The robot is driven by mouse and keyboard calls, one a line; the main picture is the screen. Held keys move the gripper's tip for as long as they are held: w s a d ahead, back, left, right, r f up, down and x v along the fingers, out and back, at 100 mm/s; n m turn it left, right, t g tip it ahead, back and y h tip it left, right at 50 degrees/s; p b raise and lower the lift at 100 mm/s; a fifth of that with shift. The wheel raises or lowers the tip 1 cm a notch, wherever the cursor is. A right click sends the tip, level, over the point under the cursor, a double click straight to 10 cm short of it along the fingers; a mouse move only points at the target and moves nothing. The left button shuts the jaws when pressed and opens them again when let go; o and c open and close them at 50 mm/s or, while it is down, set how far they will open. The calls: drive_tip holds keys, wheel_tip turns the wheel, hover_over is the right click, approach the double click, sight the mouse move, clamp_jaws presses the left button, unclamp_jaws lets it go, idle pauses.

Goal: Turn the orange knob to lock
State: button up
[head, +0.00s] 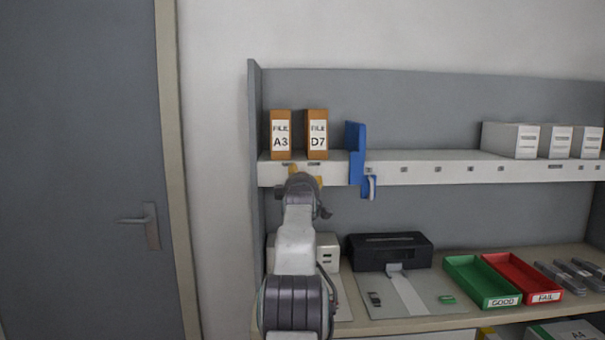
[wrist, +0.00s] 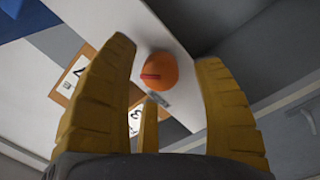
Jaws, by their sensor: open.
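The orange knob (wrist: 159,72) shows in the wrist view on a white panel, with a red mark on its face. My gripper (wrist: 164,56) is open, with ribbed yellow fingers to the left and right of the knob and a third finger below it. The fingers hold nothing, and I cannot tell whether any touches the knob. In the head view my gripper (head: 306,172) is at the front edge of the white shelf (head: 440,172), below the two orange files. The knob is hidden behind my arm there.
File A3 (head: 281,135) and file D7 (head: 317,135) stand just above my gripper. Below are a black printer (head: 390,250), a green tray (head: 482,280) and a red tray (head: 522,279). A door (head: 80,170) is at left.

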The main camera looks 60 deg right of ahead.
drive_tip(key=shift+p+x, duration=0.45)
drive_tip(key=shift+x, duration=0.4)
drive_tip(key=shift+c, duration=0.3)
drive_tip(key=c, duration=1.1)
drive_tip(key=shift+n+p, duration=0.45)
drive_tip(key=shift+n, duration=0.35)
drive_tip(key=shift+c, duration=0.3)
drive_tip(key=shift+n, duration=1.5)
drive_tip(key=o, duration=1.2)
drive_tip(key=shift+s+a, duration=0.1)
drive_tip(key=shift+a, duration=0.05)
